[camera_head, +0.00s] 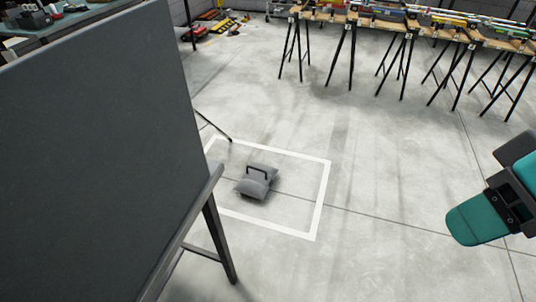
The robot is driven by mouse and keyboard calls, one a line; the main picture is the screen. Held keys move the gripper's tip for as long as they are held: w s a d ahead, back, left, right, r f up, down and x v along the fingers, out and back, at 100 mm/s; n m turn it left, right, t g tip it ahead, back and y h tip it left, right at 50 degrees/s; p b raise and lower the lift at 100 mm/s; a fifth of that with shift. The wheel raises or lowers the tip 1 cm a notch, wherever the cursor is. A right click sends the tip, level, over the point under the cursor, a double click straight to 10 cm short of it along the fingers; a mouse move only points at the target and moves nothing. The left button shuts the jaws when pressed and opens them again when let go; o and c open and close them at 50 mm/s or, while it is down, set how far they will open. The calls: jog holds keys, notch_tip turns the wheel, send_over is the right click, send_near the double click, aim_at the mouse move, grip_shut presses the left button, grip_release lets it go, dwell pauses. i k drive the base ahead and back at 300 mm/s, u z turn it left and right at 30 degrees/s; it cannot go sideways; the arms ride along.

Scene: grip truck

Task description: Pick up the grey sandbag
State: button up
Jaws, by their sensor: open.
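The grey sandbag (256,183) lies on the concrete floor near the middle of the camera_head view. It is a plump bag with a dark handle standing up on its top. It rests inside a white square outline (323,191) marked on the floor. No jaws can be made out in this view. A teal and black part at the right edge looks like a piece of my arm, well apart from the sandbag. Nothing touches the bag.
A large dark panel (95,150) on a stand fills the left side, its leg (219,240) reaching the floor close to the square's left side. Trestle tables (410,22) with assorted items stand at the back right. The floor (385,150) right of the square is clear.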

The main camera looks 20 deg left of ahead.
aim_at(253, 183)
jog(key=i, duration=3.8)
jog(key=u, duration=2.95)
